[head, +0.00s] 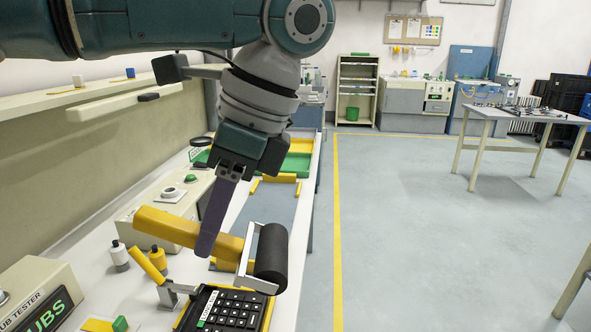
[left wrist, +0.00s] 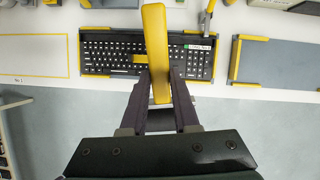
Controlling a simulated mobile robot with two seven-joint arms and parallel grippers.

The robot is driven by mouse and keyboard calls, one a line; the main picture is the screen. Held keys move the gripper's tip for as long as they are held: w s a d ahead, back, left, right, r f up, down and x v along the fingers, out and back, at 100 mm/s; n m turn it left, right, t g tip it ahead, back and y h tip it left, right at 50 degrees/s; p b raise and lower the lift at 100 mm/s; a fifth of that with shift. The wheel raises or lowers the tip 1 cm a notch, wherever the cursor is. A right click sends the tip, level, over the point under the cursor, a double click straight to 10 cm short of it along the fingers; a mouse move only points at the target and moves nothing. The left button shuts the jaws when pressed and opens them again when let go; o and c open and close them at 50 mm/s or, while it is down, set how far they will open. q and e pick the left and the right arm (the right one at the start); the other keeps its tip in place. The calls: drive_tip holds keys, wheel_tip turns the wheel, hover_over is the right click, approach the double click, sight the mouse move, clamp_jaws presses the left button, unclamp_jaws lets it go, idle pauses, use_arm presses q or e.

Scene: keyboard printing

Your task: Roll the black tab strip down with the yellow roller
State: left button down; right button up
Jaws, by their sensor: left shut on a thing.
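The yellow roller (head: 170,226) has a thick yellow handle, a grey metal frame and a black drum (head: 271,258). My left gripper (head: 207,243) is shut on its handle, which also shows between the fingers in the left wrist view (left wrist: 156,45). In the head view the drum appears just beyond the keyboard's far right corner; I cannot tell its exact height. The black keyboard (head: 228,312) lies in a yellow-edged holder and shows in the left wrist view too (left wrist: 108,54). I cannot make out the black tab strip apart from the keyboard. My right gripper is not in view.
A yellow-handled lever clamp (head: 152,268) stands at the keyboard's left corner. Two small bottles (head: 119,257) and a tester box (head: 38,295) are to the left. A grey mat with yellow corners (head: 262,205) lies beyond. The bench's right edge borders open floor.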

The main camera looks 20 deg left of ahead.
use_arm(q)
drive_tip(key=a+f+m+t+h, duration=0.1)
drive_tip(key=f+m, duration=0.4)
drive_tip(key=m, duration=0.5)
drive_tip(key=w+a+f+m+t+h, duration=0.1)
drive_tip(key=a+f+m+t+h, duration=0.1)
drive_tip(key=f+m+t, duration=0.3)
drive_tip(key=a+m+t, duration=0.1)
drive_tip(key=m, duration=0.3)
drive_tip(key=shift+w+a+f+m, duration=0.15)
drive_tip(key=shift+a+f+m, duration=0.15)
drive_tip(key=shift+m, duration=0.1)
wheel_tip(320, 180, down, 6)
drive_tip(key=b, duration=0.3)
drive_tip(key=shift+f, duration=0.2)
drive_tip(key=shift+w+f+b, duration=0.1)
drive_tip(key=shift+f+b, duration=0.3)
drive_tip(key=shift+f, duration=0.55)
drive_tip(key=shift+f, duration=0.3)
